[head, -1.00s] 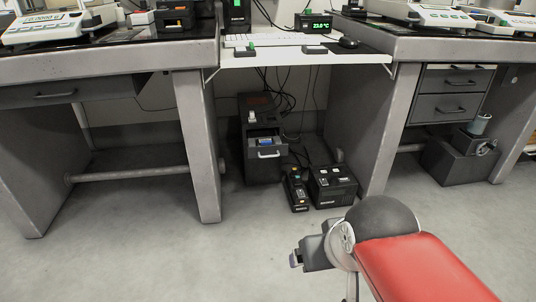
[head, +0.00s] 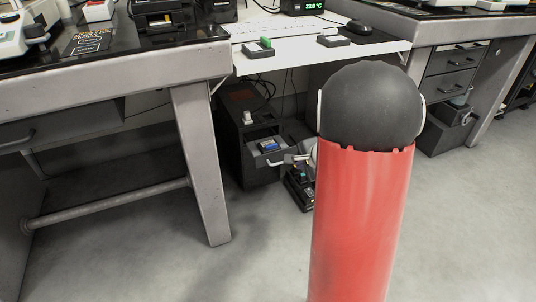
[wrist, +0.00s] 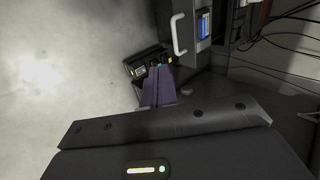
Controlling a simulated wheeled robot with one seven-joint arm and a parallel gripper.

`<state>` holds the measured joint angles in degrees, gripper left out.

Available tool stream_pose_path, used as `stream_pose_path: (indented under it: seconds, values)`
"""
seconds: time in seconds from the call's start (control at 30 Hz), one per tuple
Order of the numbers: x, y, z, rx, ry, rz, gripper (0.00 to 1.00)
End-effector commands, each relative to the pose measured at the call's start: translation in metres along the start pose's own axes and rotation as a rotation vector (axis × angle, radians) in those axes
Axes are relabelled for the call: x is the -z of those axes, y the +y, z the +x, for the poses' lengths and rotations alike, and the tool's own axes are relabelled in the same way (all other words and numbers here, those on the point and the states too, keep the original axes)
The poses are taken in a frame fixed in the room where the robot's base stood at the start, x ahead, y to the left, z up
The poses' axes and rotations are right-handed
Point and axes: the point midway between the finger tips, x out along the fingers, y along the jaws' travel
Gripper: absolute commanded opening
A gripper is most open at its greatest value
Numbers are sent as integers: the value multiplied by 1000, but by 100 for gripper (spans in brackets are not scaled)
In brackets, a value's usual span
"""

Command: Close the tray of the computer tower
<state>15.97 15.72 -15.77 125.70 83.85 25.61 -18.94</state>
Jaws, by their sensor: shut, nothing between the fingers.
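The dark computer tower (head: 262,178) stands on the floor under the white shelf. Its tray (head: 258,147) is pulled out from the front, with a blue item (head: 268,146) lying in it. In the wrist view, the tray (wrist: 190,48) is at the top with its pale handle (wrist: 178,36) on its left, and the blue item (wrist: 203,23) inside. My gripper (wrist: 158,70) is shut and empty. In the wrist view it appears below the tray handle, apart from it. In the head view my red and black arm hides most of the gripper.
A black device (wrist: 146,64) sits on the floor beside the tower; it is partly hidden by my arm in the head view (head: 299,190). A table leg (head: 203,165) stands left of the tower. Cables (wrist: 285,40) hang behind.

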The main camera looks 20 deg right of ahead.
Motion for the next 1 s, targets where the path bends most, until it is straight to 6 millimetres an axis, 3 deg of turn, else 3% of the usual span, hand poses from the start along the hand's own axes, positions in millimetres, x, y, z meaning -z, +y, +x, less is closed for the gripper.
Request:
stream_pose_path:
  seconds: [0.23,0.6,0.8,1.0]
  values:
    - [5,4,28,-5,11,20,0]
    - [5,4,105,-5,9,18,0]
    - [6,-16,125,-4,9,16,0]
    - [6,-22,134,-3,10,17,0]
